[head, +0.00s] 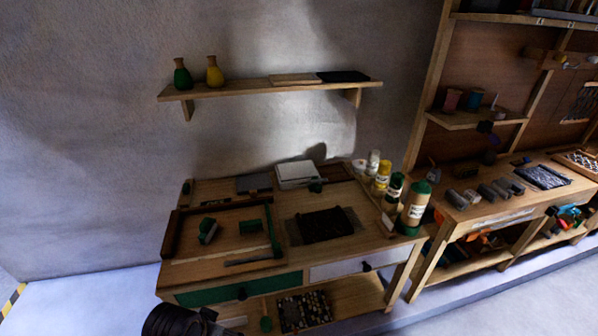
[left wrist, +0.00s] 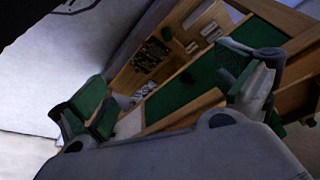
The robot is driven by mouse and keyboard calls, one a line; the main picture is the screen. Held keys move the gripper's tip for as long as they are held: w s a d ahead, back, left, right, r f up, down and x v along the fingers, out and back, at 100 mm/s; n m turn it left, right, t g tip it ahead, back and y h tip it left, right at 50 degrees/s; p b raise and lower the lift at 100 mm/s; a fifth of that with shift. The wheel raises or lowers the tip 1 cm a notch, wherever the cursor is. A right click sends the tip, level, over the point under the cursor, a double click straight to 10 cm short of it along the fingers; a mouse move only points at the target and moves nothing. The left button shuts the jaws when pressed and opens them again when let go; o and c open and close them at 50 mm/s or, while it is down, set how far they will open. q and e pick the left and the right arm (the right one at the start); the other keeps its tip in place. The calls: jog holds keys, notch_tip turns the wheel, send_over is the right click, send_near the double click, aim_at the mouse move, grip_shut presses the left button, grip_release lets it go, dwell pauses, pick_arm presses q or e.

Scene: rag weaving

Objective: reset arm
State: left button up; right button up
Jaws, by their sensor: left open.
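My left gripper (left wrist: 168,88) shows in the left wrist view with its two green-padded fingers spread wide apart. Nothing is between the fingers. Beyond them is the wooden workbench, seen tilted, with its green drawer front and its lower shelf. In the head view, a dark rounded part at the bottom edge, left of centre, looks like part of my arm. It is in front of the workbench (head: 290,262). The fingers of my left gripper cannot be made out there. My right gripper is in neither view.
A wall shelf (head: 270,88) holds two vases. A second bench (head: 500,207) stands at right. Floor shows at lower left.

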pick_arm(q)
jog(key=s+a+f+n+g, duration=0.1)
jog(key=s+f, duration=0.1)
jog(key=f, duration=1.4)
jog(key=s+a+f+g, duration=0.1)
jog(key=s+f, duration=0.1)
jog(key=f, duration=1.5)
jog(key=s+a+f, duration=0.2)
jog(key=s+f, duration=0.8)
jog(key=s, duration=0.1)
jog(key=s+a+f, duration=0.2)
jog(key=s+f, duration=0.8)
jog(key=s, duration=0.1)
jog(key=shift+s+g+y, duration=0.4)
